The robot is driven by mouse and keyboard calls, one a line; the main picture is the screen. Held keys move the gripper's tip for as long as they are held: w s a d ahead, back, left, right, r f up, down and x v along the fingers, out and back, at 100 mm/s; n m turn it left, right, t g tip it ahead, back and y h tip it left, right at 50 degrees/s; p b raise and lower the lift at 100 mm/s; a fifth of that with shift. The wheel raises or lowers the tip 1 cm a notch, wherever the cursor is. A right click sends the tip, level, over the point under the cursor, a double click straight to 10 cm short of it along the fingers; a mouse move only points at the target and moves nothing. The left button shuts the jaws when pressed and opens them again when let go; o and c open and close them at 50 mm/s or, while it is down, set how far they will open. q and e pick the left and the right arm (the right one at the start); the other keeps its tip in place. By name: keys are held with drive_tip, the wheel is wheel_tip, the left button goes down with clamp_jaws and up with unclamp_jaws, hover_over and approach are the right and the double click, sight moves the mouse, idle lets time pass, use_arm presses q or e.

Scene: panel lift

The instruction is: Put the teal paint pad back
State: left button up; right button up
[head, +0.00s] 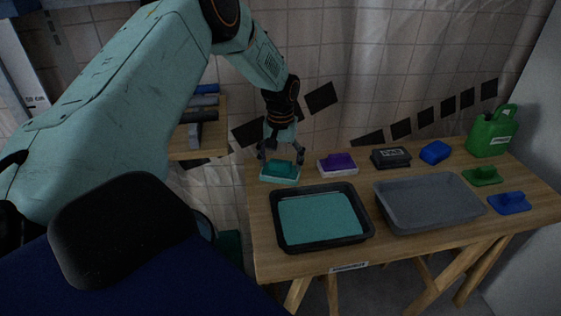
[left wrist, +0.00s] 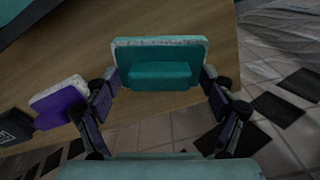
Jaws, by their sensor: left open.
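The teal paint pad (head: 281,170) has a white edge and a raised teal grip. It sits at the back left of the wooden table. It also shows in the left wrist view (left wrist: 160,80), between my finger tips. My left gripper (head: 281,158) is open, with its fingers on either side of the pad's grip. In the left wrist view my left gripper (left wrist: 160,84) shows both fingers spread apart, and I cannot tell if they touch the pad. My right gripper does not show.
A purple pad (head: 338,164) lies right of the teal one. A black tray (head: 363,238) of teal paint and a grey tray (head: 430,226) stand in front.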

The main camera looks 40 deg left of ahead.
sight(280, 161)
use_arm(q)
wheel_tip(280, 161, up, 12)
drive_tip(key=p, duration=0.3)
drive_tip(key=shift+r+p, duration=0.15)
drive_tip(key=shift+p, duration=0.15)
drive_tip(key=shift+s, duration=0.1)
wheel_tip(280, 161, down, 12)
drive_tip(key=b, duration=0.3)
drive_tip(key=shift+b, duration=0.4)
drive_tip(key=shift+r, duration=0.4)
drive_tip(key=shift+r+p, duration=0.25)
drive_tip(key=shift+p, duration=0.05)
